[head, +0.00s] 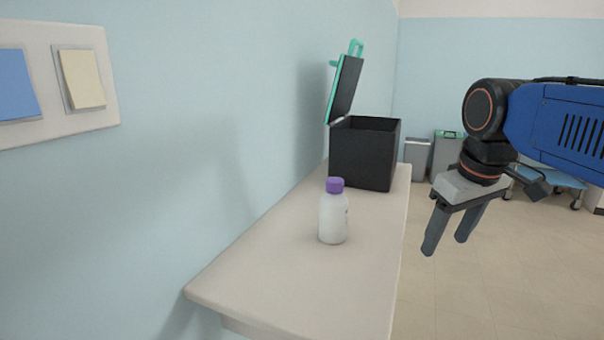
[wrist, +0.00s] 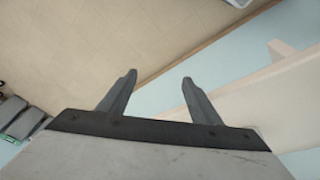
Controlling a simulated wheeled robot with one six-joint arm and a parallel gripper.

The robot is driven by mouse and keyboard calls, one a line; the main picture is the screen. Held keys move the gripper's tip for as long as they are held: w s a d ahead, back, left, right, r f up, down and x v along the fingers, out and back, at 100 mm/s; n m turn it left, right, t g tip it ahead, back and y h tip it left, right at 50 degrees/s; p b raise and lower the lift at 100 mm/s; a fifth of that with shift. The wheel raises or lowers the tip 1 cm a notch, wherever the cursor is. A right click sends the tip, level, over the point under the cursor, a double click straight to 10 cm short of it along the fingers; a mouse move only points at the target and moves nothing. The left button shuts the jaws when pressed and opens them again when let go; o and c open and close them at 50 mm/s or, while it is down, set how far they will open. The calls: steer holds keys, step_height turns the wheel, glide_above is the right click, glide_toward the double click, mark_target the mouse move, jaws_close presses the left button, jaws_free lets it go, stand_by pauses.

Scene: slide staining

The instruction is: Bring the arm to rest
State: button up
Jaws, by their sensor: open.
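My gripper (head: 446,248) hangs at the right in the head view, fingers pointing down, beyond the right edge of the shelf (head: 260,295). Its two fingers are apart with nothing between them. The wrist view also shows my gripper (wrist: 158,78) with both fingers spread and empty, over the tiled floor (wrist: 80,40). My blue arm comes in from the right edge of the head view.
A white bottle (head: 333,218) with a purple cap stands upright on the shelf. Behind it is a black box (head: 365,155) with its teal-edged lid (head: 345,88) raised. Bins (head: 417,158) and a blue-topped cart (head: 550,178) stand at the back.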

steer(key=s+f+m, duration=0.2)
steer(key=s+f, duration=0.3)
steer(key=f, duration=0.3)
steer(key=s+d+f+m+t, duration=0.1)
steer(key=s+f+m, duration=0.1)
steer(key=s+f, duration=0.4)
step_height(320, 180, down, 4)
steer(key=shift+d+r+t, duration=0.25)
steer(key=shift+t, duration=0.05)
steer(key=shift+s, duration=0.1)
